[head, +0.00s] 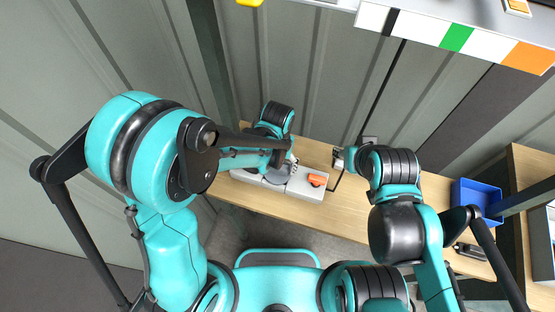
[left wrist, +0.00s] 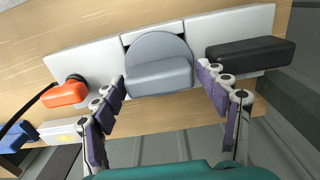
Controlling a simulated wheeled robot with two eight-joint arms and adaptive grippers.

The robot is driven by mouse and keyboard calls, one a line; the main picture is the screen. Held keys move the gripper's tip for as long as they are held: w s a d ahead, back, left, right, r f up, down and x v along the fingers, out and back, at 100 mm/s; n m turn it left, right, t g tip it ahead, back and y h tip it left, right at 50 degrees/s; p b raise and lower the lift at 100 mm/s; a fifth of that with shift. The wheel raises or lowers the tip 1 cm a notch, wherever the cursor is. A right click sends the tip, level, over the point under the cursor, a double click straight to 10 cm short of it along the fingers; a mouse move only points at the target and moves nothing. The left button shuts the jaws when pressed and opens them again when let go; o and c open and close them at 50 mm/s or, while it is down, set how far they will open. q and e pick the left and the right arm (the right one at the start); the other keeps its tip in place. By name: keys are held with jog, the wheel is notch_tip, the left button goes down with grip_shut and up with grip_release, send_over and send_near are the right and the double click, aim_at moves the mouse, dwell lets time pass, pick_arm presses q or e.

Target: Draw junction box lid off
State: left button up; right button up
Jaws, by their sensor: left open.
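The junction box lid seems to be the grey rounded plate with a raised block (left wrist: 160,72), set in a light grey housing (left wrist: 98,62). In the head view the lid (head: 277,176) is partly hidden by my left arm. My left gripper (left wrist: 163,84) is open, with one finger on each side of the raised block; a gap shows on both sides. In the head view my left gripper (head: 287,162) is over the housing, small and partly covered. My right gripper (head: 344,157) is to the right of the housing, too small to read.
An orange part (head: 317,180) with a black cable sits at the housing's right end; it also shows in the left wrist view (left wrist: 64,94). A black block (left wrist: 250,54) is at the other end. A blue bin (head: 476,194) stands right on the wooden bench (head: 430,190). A ribbed wall is behind.

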aim_at(278, 165)
pick_arm(q)
jog(key=shift+f, duration=0.1)
jog(key=c, duration=1)
jog(key=shift+r+p, duration=1.55)
jog(key=shift+r, duration=0.7)
